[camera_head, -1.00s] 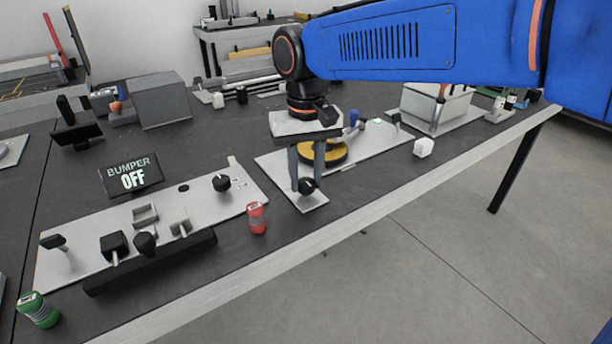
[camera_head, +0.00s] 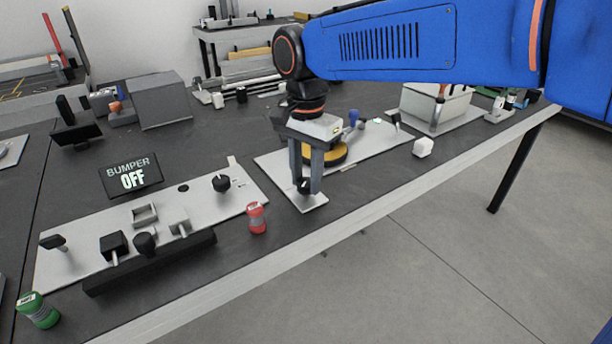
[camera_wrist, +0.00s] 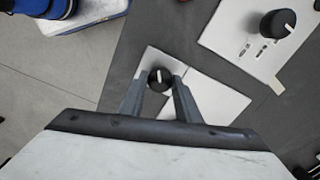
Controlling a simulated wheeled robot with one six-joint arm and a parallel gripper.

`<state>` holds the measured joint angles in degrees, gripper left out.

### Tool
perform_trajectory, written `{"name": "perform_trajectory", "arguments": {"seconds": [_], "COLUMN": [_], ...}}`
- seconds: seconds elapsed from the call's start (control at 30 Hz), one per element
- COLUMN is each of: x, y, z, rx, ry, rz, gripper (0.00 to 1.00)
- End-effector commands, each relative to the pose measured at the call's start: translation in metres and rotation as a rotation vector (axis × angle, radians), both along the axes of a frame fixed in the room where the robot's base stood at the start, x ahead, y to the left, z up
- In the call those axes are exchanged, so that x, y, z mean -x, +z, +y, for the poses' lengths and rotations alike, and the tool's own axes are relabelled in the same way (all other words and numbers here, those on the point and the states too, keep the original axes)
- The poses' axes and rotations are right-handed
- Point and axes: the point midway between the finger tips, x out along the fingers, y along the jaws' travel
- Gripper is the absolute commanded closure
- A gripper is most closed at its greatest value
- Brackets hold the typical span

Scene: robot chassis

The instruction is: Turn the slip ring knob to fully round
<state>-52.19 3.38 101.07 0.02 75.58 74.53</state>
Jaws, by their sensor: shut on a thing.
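The knob (camera_head: 304,188) is small and black, on the near end of a light grey plate (camera_head: 378,141). In the wrist view, the knob (camera_wrist: 158,84) shows a white pointer line, nearly upright in the picture. My gripper (camera_head: 305,186) points straight down, with its two grey fingers closed on the knob's sides. The wrist view shows the fingertips (camera_wrist: 160,80) on either side of the knob. A yellow and black disc (camera_head: 341,155) sits on the plate behind the fingers, partly hidden by them.
To the left, another grey plate (camera_head: 80,250) carries several black knobs and levers, near a "BUMPER OFF" display (camera_head: 131,177). A red can (camera_head: 256,217) stands between the plates.

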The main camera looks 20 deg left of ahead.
Motion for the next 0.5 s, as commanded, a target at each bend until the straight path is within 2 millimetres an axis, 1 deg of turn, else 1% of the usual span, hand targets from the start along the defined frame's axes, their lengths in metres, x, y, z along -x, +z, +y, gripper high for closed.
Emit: {"name": "perform_trajectory", "arguments": {"seconds": [0.5], "x": [-0.0011], "y": [0.0017], "z": [0.0], "rx": [-0.004], "ry": [-0.488], "rz": [-0.004], "gripper": [0.92]}}
